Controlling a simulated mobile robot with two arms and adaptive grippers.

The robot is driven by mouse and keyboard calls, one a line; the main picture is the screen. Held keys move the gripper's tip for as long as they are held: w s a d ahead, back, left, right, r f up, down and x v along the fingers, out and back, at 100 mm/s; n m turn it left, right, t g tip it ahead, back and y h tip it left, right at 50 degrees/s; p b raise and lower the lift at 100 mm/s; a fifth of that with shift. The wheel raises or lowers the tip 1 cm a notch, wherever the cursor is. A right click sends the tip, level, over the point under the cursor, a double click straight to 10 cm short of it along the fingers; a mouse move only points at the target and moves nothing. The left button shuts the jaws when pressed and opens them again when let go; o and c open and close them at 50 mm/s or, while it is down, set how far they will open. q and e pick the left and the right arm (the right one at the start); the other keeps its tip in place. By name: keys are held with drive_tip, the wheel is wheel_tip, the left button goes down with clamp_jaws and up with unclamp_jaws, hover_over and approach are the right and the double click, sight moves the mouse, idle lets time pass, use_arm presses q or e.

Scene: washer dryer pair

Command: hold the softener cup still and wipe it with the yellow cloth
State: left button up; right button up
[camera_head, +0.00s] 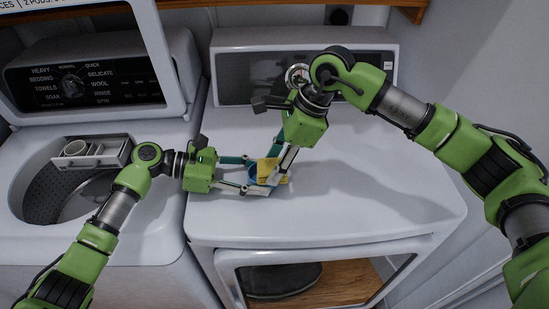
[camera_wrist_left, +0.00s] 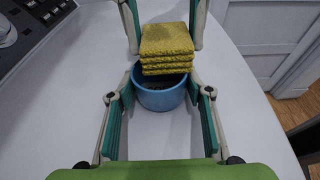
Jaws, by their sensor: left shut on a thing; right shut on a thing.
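The blue softener cup (camera_wrist_left: 160,98) stands upright on the dryer's white top, with a dark inside. My left gripper (camera_head: 256,176) is shut on it, with one finger on each side. The folded yellow cloth (camera_wrist_left: 166,48) is in my right gripper (camera_head: 274,170), which is shut on it from above. In the left wrist view the cloth is at the cup's far rim and covers part of it. In the head view the cloth (camera_head: 270,172) and the fingers hide most of the cup. Whether cloth and cup touch is hard to tell.
The dryer top (camera_head: 370,190) is clear to the right. The dryer's control panel (camera_head: 300,72) rises behind. On the left, the washer (camera_head: 100,252) has its lid up, and a drawer (camera_head: 102,152) with a white round cup (camera_head: 75,149) sits at its opening.

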drive_tip(key=w, duration=0.4)
wheel_tip(320, 180, up, 8)
idle(0.6)
idle(0.4)
use_arm(q)
drive_tip(key=o, duration=0.9)
drive_tip(key=shift+o, duration=0.2)
drive_tip(key=v, duration=1.2)
